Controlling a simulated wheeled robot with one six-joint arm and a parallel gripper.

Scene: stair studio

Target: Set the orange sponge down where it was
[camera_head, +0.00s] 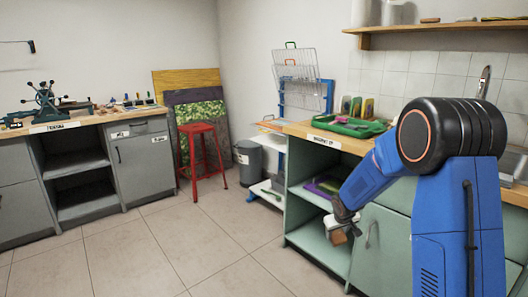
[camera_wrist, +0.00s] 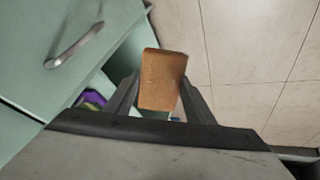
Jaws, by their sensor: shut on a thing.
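The orange sponge (camera_wrist: 162,80) is between the two fingers of my gripper (camera_wrist: 160,95) in the wrist view, and the fingers are shut on it. In the head view my gripper (camera_head: 347,222) is low in front of the green cabinet, near the open shelves. The sponge (camera_head: 337,237) shows there as a small pale and brown block under the gripper, held clear of the floor. Its far side is hidden. Where the sponge was before cannot be told from these frames.
The green cabinet has open shelves (camera_head: 318,246) with a purple item (camera_head: 322,186) on the upper one, and a closed door with a handle (camera_head: 368,235). A green tray (camera_head: 350,127) stands on the worktop. A red stool (camera_head: 198,150) and grey bin (camera_head: 247,160) stand behind. The tiled floor (camera_head: 190,245) is clear.

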